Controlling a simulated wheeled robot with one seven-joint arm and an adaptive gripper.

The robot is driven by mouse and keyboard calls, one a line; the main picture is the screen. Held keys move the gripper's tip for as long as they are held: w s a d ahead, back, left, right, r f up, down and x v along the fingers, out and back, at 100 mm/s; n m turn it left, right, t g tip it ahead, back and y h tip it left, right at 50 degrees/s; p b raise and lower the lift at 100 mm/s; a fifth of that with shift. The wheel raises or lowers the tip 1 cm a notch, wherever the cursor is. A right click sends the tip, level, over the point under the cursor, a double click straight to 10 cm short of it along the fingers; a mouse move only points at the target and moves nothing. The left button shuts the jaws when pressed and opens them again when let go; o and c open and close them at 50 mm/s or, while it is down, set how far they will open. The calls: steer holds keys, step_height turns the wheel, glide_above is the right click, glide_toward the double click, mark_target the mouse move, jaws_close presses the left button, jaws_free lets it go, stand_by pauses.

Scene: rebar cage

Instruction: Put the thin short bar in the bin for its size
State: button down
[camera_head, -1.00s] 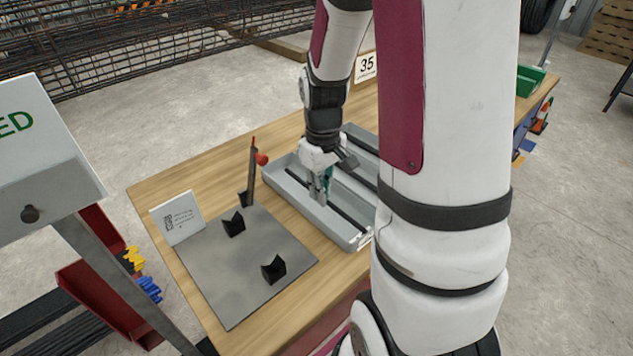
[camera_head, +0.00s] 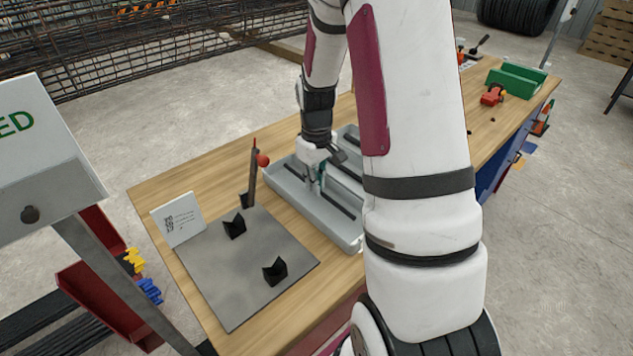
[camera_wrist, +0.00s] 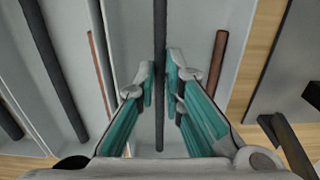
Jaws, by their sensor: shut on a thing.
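My gripper (camera_head: 317,187) is low over the grey divided tray (camera_head: 304,211) on the wooden bench. In the wrist view, a dark thin bar (camera_wrist: 160,35) runs between the two teal-sided fingers of my gripper (camera_wrist: 161,72). The fingers are closed in on the bar, and its near end shows below the fingertips. Other bars lie on either side: a thicker dark bar (camera_wrist: 52,70) and a rust-brown bar (camera_wrist: 101,75) to the left, and a shorter rust-brown bar (camera_wrist: 218,65) to the right. Whether the held bar touches the tray floor cannot be told.
A grey plate (camera_head: 225,285) with black V-blocks (camera_head: 275,269) lies left of the tray. A dark upright (camera_head: 252,180) with a red knob and a small white card (camera_head: 180,218) stand there. A green box (camera_head: 517,80) sits at the bench's far right. My arm hides part of the tray.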

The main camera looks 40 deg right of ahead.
steer(key=shift+f, duration=0.55)
steer(key=shift+f, duration=0.1)
steer(key=c, duration=1.7)
jaws_free()
